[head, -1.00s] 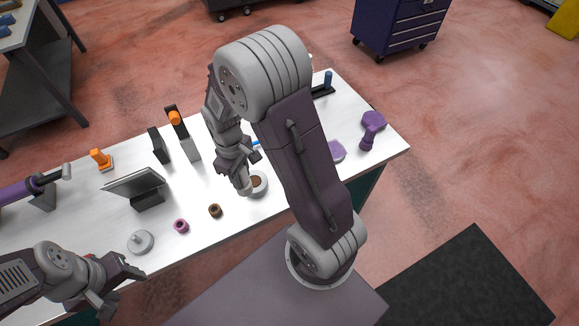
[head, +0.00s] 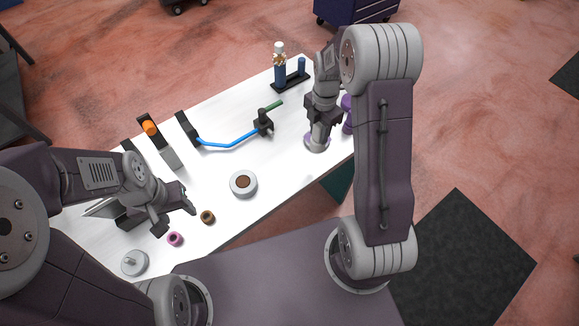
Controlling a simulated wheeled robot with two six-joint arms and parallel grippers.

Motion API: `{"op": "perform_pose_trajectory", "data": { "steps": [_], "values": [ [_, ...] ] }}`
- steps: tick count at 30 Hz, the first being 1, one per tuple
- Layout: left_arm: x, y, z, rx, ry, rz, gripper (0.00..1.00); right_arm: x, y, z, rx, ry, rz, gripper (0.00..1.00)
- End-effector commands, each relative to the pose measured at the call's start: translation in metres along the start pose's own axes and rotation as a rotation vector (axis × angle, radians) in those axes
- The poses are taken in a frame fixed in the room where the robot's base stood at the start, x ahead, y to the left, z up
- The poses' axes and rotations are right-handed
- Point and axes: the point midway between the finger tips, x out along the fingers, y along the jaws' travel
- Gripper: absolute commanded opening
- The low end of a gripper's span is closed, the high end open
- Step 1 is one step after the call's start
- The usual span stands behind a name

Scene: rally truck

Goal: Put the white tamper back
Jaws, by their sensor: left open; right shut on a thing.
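My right gripper (head: 320,125) is shut on the white tamper (head: 317,145), of which only the pale lower part shows below the fingers. The tamper stands upright over the purple pad (head: 307,138) at the right end of the white table. I cannot tell whether it touches the pad. My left gripper (head: 178,214) is open and empty, above the left part of the table near the brown ring. The round grey holder with a brown centre (head: 243,184) stands mid-table, clear of both grippers.
A purple object (head: 347,113) is partly hidden behind my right arm. A pink ring (head: 175,239), brown ring (head: 207,217) and grey knobbed disc (head: 134,263) lie at the front left. A blue bent rod (head: 228,146) and black rack (head: 291,82) are further back.

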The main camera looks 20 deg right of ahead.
Motion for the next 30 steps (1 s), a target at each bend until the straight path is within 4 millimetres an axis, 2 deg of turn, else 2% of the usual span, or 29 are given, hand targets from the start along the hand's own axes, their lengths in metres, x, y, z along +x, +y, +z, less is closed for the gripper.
{"op": "perform_pose_trajectory", "data": {
  "steps": [5,7,15,19,26,30],
  "values": [
    [-0.001,0.0,0.0,0.0,0.0,0.0,0.52,0.001,0.001,-0.002,-0.001,0.0,0.0,0.0],
    [-0.004,0.0,-0.001,0.0,0.0,0.0,0.52,0.005,0.006,-0.011,-0.004,0.001,-0.002,0.0],
    [-0.021,0.0,-0.002,0.0,0.0,0.0,0.52,0.048,0.044,-0.074,-0.007,0.001,-0.003,0.0],
    [-0.025,0.001,-0.003,0.0,0.001,0.0,0.52,0.063,0.056,-0.093,-0.003,0.0,-0.002,0.0],
    [-0.026,0.001,-0.003,0.0,0.0,0.0,0.52,0.072,0.061,-0.101,0.001,0.0,0.0,0.0],
    [-0.034,0.001,-0.004,0.0,0.0,0.0,0.52,0.094,0.06,-0.101,0.001,0.001,-0.004,0.0]
  ]
}}
